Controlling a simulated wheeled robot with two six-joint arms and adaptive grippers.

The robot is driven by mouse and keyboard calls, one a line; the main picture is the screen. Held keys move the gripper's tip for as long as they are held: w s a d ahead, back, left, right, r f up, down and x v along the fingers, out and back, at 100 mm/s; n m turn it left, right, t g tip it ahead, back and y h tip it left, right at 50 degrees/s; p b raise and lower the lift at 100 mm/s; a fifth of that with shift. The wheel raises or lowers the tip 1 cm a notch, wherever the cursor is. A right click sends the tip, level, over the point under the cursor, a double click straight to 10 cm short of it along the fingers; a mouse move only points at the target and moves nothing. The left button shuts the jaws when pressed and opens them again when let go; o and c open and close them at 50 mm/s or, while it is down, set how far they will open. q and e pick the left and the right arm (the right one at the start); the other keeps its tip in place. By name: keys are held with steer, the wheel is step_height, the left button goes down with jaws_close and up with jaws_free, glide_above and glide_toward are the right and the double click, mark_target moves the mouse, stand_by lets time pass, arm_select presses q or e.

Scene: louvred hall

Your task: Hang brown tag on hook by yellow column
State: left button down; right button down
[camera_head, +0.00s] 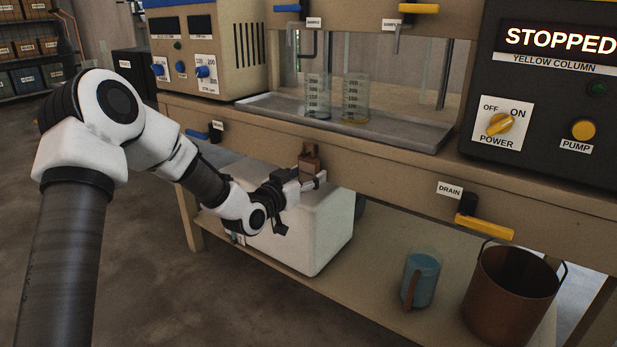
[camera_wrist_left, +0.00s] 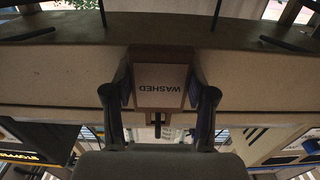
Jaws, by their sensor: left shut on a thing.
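The brown tag (camera_head: 309,163) is upright between the fingers of my left gripper (camera_head: 307,181), in front of the bench's front beam. In the left wrist view the brown tag (camera_wrist_left: 160,53) has a pale label reading WASHED, upside down. The fingers of my left gripper (camera_wrist_left: 160,96) are shut on its two sides. The yellow column's black panel (camera_head: 547,75) is at the right of the head view and reads STOPPED. I cannot make out a hook for the tag in either view. My right gripper is not in view.
A white box (camera_head: 318,235) stands on the lower shelf just below my left gripper. A blue jug (camera_head: 422,278) and a brown bucket (camera_head: 512,290) stand at right. The yellow drain handle (camera_head: 485,228) juts from the beam. Two glass cylinders (camera_head: 355,98) stand in the tray (camera_head: 270,104).

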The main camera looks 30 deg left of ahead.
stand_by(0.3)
arm_select(q)
steer(key=shift+s, duration=0.35)
steer(key=s+p, duration=0.5)
steer(key=s, duration=0.3)
steer(key=shift+s+a, duration=0.25)
steer(key=shift+a, duration=0.1)
